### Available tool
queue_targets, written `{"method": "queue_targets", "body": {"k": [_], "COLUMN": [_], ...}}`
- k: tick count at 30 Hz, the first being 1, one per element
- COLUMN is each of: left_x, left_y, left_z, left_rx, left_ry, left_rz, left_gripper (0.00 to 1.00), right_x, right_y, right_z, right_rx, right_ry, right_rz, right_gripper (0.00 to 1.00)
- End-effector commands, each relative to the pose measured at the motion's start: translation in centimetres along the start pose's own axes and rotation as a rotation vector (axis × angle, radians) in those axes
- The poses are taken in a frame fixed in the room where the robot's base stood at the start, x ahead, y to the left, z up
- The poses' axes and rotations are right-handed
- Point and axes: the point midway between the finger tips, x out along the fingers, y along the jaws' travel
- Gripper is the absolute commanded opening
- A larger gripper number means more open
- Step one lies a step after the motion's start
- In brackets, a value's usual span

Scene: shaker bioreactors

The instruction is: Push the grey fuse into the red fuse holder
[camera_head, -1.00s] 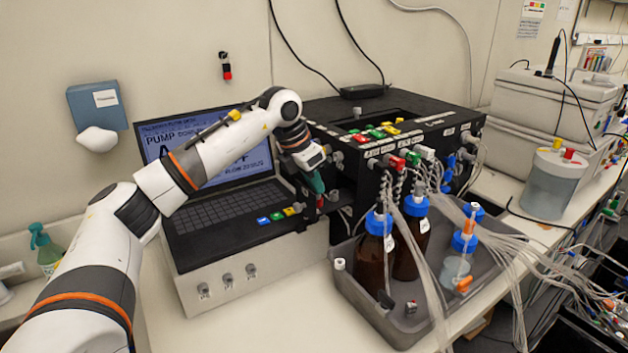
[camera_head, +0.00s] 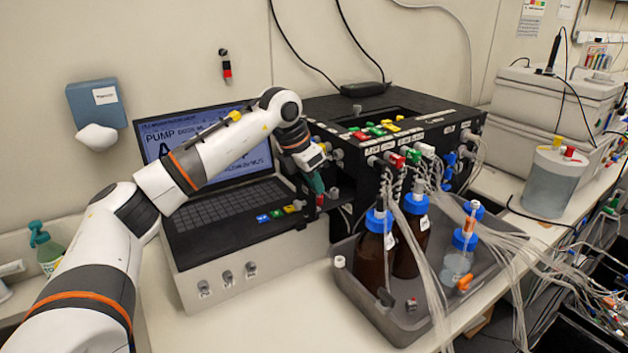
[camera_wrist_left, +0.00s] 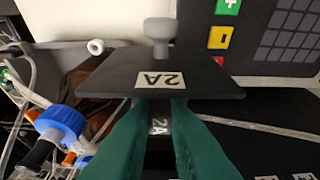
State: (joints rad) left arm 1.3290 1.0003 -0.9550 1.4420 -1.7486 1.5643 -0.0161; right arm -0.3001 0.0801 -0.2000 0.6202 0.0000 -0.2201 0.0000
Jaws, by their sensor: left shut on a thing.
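My left gripper (camera_head: 318,190) is at the left front corner of the black pump box, pointing down beside the laptop. A small red part (camera_head: 320,200), possibly the red fuse holder, shows just under the fingertips. I cannot tell whether they touch. My right gripper is not in view.
The laptop (camera_head: 215,205) stands on a white box left of the gripper. The black pump box (camera_head: 350,150) is to the right. Brown bottles (camera_head: 372,255) with blue caps stand in a grey tray (camera_head: 400,325), with loose tubing around them. A red-and-black item (camera_head: 226,66) hangs on the wall.

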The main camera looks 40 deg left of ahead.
Motion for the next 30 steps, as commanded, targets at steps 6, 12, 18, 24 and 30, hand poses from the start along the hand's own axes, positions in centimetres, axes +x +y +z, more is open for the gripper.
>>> {"method": "queue_targets", "body": {"k": [6,12,18,24,30], "left_x": [0.22,0.22,0.31,0.59,0.88], "left_y": [-0.01,-0.01,0.00,-0.01,-0.02], "left_z": [0.10,0.10,0.14,0.26,0.39], "left_rx": [0.000,0.000,0.000,0.000,0.000], "left_ry": [0.000,0.000,0.000,-0.001,-0.001], "left_rz": [0.000,0.000,0.000,0.000,0.000], "left_gripper": [0.00,0.00,0.00,0.00,0.00], "right_x": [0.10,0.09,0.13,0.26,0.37], "right_y": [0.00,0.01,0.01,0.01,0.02], "right_z": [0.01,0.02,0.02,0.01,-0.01], "right_rx": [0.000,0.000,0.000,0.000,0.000], "right_ry": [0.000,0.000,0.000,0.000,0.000], "right_rz": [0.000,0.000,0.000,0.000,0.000], "right_gripper": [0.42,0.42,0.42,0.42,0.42]}}
